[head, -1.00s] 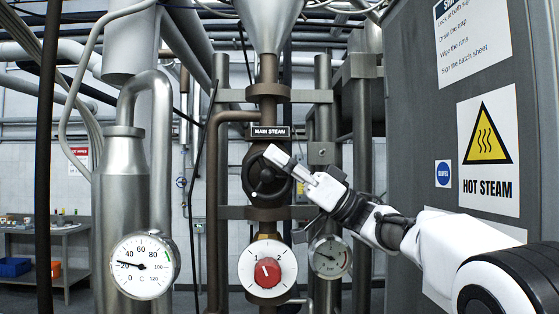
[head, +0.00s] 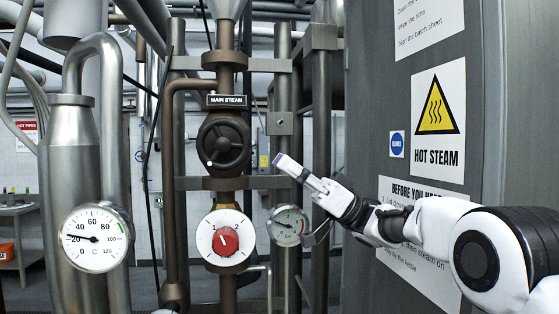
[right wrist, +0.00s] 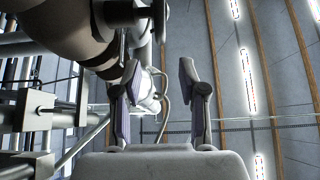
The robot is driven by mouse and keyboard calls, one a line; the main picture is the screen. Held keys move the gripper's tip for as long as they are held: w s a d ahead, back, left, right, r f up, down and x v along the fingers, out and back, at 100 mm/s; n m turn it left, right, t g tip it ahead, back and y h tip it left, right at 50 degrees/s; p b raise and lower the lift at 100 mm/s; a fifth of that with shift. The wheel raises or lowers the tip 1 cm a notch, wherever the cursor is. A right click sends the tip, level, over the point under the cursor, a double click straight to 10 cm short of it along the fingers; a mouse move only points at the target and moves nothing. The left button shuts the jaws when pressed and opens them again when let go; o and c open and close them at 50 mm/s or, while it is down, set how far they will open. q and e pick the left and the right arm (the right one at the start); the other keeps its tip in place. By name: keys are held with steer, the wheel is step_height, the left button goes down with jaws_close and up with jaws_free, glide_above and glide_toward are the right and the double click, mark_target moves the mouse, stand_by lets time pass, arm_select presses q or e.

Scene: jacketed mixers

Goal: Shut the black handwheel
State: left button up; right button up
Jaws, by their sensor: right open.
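The black handwheel (head: 223,145) sits on the brown vertical pipe in the head view, under the MAIN STEAM plate (head: 227,100). A small white spot shows at its lower left rim. My right gripper (head: 283,163) is to the right of the handwheel and slightly lower, apart from it, its fingers pointing left. In the right wrist view its two fingers (right wrist: 160,85) stand apart with nothing between them. A dark round part, perhaps the wheel, shows at the top of that view. My left gripper is not in view.
Below the handwheel is a red knob (head: 225,241) on a white dial. A temperature gauge (head: 95,237) is at left and a smaller gauge (head: 288,225) at right. Steel pipes stand close on both sides. A grey cabinet (head: 370,80) with a hot steam sign (head: 437,112) borders my right arm.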

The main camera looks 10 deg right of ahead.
steer(key=shift+a, duration=0.1)
steer(key=shift+c, duration=1.4)
steer(key=h+p, duration=0.5)
steer(key=h, duration=0.2)
glide_toward(224, 128)
steer(key=shift+w+a+r, duration=0.2)
steer(key=shift+a, duration=0.4)
steer(key=shift+w+a+r, duration=0.2)
steer(key=shift+a+r, duration=0.05)
steer(key=shift+a, duration=0.4)
steer(key=a, duration=0.2)
steer(key=a+p, duration=0.1)
steer(key=a, duration=0.5)
steer(key=shift+w+f, duration=0.1)
steer(key=shift+f, duration=0.15)
steer(key=shift+a, duration=0.1)
steer(key=shift+d, duration=0.25)
steer(key=shift+c, duration=0.3)
jaws_close()
